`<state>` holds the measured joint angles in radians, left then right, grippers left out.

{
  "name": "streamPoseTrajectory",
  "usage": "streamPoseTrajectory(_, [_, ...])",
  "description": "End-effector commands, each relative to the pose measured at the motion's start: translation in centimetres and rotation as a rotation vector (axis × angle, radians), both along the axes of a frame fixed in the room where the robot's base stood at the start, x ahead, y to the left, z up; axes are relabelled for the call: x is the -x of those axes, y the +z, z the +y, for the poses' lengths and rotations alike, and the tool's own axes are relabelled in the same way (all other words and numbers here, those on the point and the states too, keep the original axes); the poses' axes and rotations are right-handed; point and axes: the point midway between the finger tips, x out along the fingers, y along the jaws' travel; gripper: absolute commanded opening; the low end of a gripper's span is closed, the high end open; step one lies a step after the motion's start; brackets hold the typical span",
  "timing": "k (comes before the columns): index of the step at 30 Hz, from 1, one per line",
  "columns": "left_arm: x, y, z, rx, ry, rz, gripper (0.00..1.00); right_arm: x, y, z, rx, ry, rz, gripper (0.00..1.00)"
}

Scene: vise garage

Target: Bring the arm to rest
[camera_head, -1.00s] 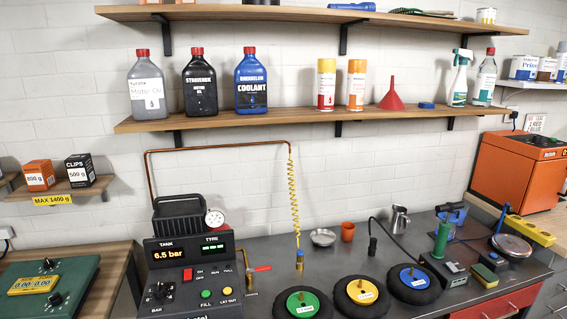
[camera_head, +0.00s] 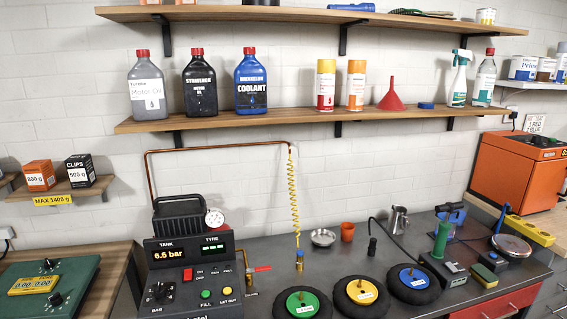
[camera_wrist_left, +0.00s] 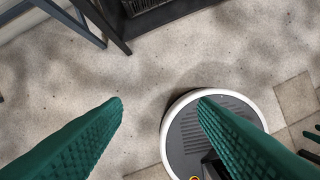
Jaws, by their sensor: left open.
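Neither arm shows in the head view. In the left wrist view my left gripper (camera_wrist_left: 160,104) has its two green ridged fingers wide apart, with nothing between them. It points down over a pale speckled floor (camera_wrist_left: 140,75). My own round base shows beneath the right-hand finger.
A grey workbench (camera_head: 280,255) holds an air compressor panel (camera_head: 195,275) reading 6.5 bar, and tyres with green, yellow and blue hubs (camera_head: 302,302). A shelf (camera_head: 300,119) carries bottles and cans. A dark metal frame (camera_wrist_left: 115,25) stands above the floor at upper left.

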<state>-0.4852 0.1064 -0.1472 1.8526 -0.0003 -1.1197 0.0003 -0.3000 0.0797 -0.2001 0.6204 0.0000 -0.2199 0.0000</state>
Motion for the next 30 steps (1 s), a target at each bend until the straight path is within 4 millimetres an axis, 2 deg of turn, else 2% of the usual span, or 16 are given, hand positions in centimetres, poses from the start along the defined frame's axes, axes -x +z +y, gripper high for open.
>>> streamPoseTrajectory(1, [0.8, -3.0, 0.1, -0.003, -0.002, 0.023, 0.53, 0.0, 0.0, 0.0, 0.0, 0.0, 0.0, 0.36])
streamPoseTrajectory(6, [4.7, -12.2, 0.6, -0.008, -0.011, 0.067, 0.53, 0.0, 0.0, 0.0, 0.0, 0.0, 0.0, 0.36])
streamPoseTrajectory(9, [8.1, -16.8, 1.2, -0.011, -0.017, 0.092, 0.53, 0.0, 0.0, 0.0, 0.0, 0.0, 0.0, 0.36])
streamPoseTrajectory(12, [11.7, -20.2, 1.8, -0.014, -0.022, 0.114, 0.53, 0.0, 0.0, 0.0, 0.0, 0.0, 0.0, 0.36])
streamPoseTrajectory(16, [15.8, -22.8, 2.6, -0.017, -0.027, 0.134, 0.53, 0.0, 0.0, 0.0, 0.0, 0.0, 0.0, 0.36])
streamPoseTrajectory(20, [18.2, -23.9, 3.1, -0.02, -0.031, 0.144, 0.53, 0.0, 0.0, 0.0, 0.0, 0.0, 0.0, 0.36])
streamPoseTrajectory(24, [18.9, -24.2, 3.3, -0.02, -0.033, 0.145, 0.53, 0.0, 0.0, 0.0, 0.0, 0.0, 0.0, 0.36])
streamPoseTrajectory(30, [19.0, -24.1, 3.3, -0.02, -0.032, 0.146, 0.53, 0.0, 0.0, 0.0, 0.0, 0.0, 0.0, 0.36])
